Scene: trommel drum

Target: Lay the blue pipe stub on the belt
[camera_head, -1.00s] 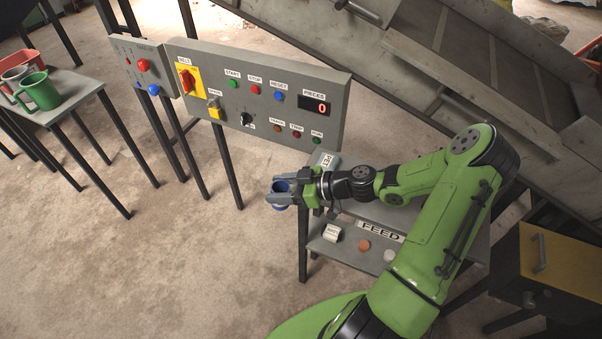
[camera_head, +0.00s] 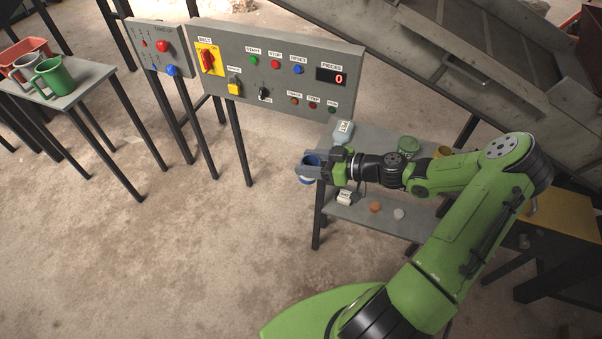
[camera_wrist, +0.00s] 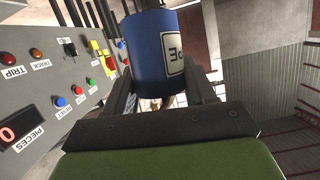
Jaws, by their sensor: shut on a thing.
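My gripper (camera_head: 313,172) is shut on the blue pipe stub (camera_head: 309,161) and holds it in the air, left of the feed shelf. In the wrist view the blue stub (camera_wrist: 150,58) stands between the two fingers, with a white label partly showing on its side. I cannot make out the belt for sure in the head view. A large grey inclined machine frame (camera_head: 440,50) runs across the upper right.
A control panel (camera_head: 283,110) on legs stands behind my gripper. A table with mugs (camera_head: 80,95) is at left. Floor in front is open.

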